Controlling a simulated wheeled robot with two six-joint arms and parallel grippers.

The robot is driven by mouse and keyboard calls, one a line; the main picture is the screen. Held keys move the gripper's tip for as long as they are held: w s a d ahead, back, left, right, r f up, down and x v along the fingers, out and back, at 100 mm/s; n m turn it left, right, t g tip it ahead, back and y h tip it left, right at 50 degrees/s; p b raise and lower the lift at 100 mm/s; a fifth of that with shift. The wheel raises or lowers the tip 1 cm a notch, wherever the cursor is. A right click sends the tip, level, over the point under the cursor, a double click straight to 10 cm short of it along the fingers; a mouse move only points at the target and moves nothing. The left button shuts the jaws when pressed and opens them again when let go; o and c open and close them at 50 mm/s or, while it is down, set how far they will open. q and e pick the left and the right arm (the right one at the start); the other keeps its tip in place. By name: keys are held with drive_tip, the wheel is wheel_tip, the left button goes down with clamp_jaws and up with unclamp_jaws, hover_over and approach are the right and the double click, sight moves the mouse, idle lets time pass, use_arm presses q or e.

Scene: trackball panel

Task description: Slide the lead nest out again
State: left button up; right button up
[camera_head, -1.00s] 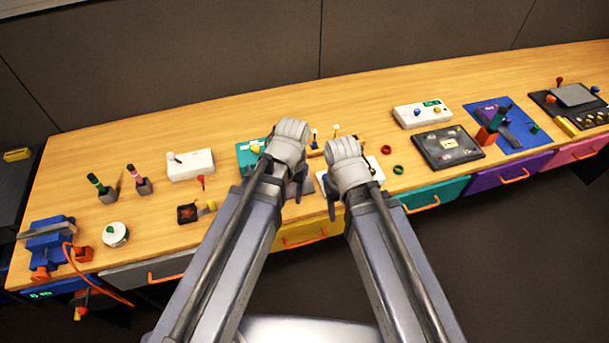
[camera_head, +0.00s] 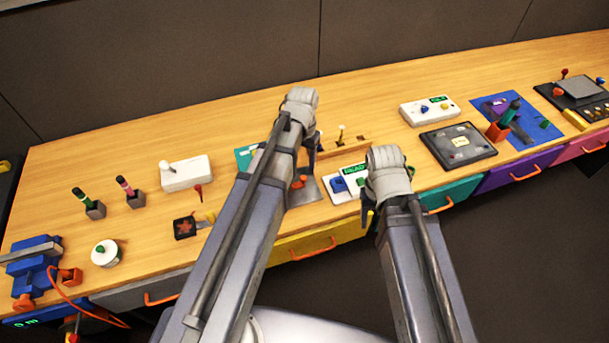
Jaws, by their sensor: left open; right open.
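No part is marked as the lead nest, and I cannot tell for sure which it is. A grey metal plate (camera_head: 308,191) with an orange knob (camera_head: 299,181) lies near the bench's front edge, partly behind my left arm. My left gripper (camera_head: 312,154) is open above and behind the plate. My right gripper (camera_head: 367,217) is open at the front edge, right of the panel. Both fingertips are largely hidden.
A teal box (camera_head: 245,155) is half hidden by my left arm. A brown rail (camera_head: 352,149) stands behind the panel. A white box (camera_head: 186,173) stands to the left, a dark tray (camera_head: 458,146) to the right. Yellow (camera_head: 312,242) and teal (camera_head: 448,192) drawers line the front.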

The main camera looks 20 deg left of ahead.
sight(304, 177)
use_arm(q)
wheel_tip(304, 177, down, 7)
drive_tip(key=b, duration=0.6)
clamp_jaws()
idle(1.3)
